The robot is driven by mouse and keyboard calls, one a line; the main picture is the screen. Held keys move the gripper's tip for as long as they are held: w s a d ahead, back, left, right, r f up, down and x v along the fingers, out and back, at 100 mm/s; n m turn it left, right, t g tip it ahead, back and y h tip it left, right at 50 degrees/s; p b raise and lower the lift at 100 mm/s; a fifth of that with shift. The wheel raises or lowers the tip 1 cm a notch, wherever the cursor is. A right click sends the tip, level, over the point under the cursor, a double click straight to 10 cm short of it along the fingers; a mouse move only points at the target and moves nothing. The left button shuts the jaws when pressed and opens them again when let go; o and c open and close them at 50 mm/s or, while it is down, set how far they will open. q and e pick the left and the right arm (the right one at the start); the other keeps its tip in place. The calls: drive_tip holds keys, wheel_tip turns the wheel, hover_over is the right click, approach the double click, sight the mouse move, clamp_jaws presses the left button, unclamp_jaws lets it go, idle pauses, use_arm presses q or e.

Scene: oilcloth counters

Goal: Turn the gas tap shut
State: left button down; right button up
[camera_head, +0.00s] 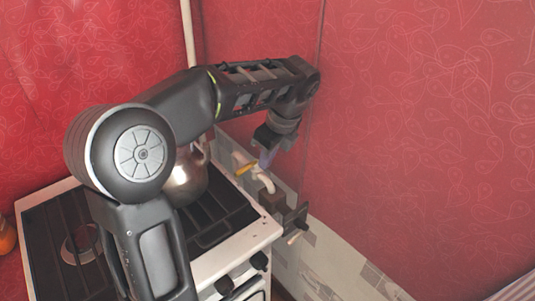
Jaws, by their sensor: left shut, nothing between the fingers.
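The gas tap shows as a small yellow lever (245,169) beside a pale bent pipe (264,181) low on the wall, behind the stove's right side. My left arm reaches over the stove from the left, and its gripper (264,160) points down just above the pipe, to the right of the lever. The fingers are shut and empty. They are small in the picture, so I cannot tell whether they touch the lever or pipe. My right gripper is not in view.
A white-edged stove (240,245) with dark grates stands below my arm. A shiny metal kettle (187,183) sits on it, partly hidden by my arm. A dark fitting (293,221) juts out near the pipe. Red patterned walls close the corner.

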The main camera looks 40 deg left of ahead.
sight(243, 172)
use_arm(q)
drive_tip(key=a+f, duration=0.2)
drive_tip(key=f, duration=0.1)
drive_tip(key=a+f+p, duration=0.1)
drive_tip(key=a+f, duration=0.2)
drive_tip(key=shift+w+a+f, duration=0.1)
drive_tip(key=shift+w+a, duration=0.05)
drive_tip(key=shift+a, duration=0.15)
drive_tip(key=shift+s+a+r+m+p, duration=0.25)
drive_tip(key=shift+a+m+p, duration=0.25)
drive_tip(key=shift+m, duration=0.2)
drive_tip(key=shift+a+f+p, duration=0.1)
drive_tip(key=shift+a+p, duration=0.15)
drive_tip(key=shift+p, duration=0.05)
drive_tip(key=shift+f, duration=0.1)
drive_tip(key=shift+d, duration=0.1)
